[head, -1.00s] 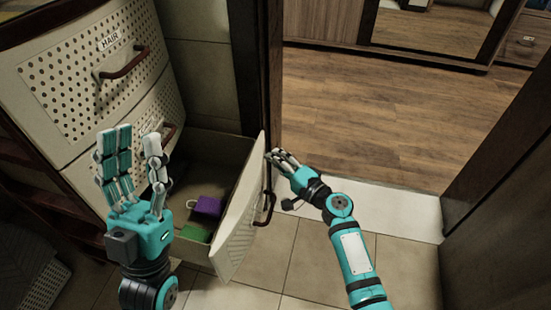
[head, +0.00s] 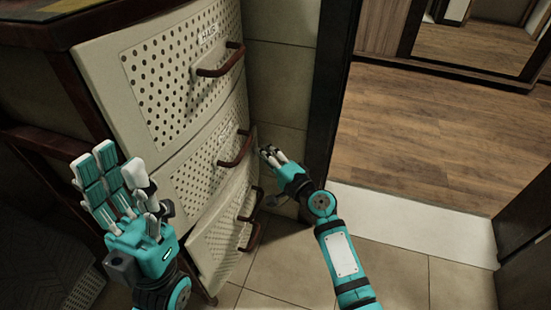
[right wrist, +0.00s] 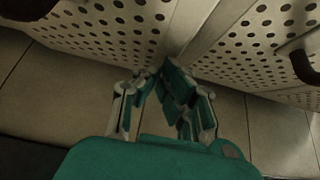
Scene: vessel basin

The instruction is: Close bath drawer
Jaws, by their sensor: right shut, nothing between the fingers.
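The bath drawer (head: 222,238) is the lowest perforated cream drawer of the cabinet in the head view. Its front stands slightly out and tilted, and its inside is hidden. Its dark red handle (head: 250,220) faces right. My left gripper (head: 118,165) is open and empty in front of the cabinet, left of the drawer.
Two more perforated drawers are above, the top one (head: 165,75) labelled HAIR and the middle one (head: 205,165), both with red handles. A dark door frame (head: 335,100) stands right of the cabinet. Tiled floor (head: 390,265) is clear in front.

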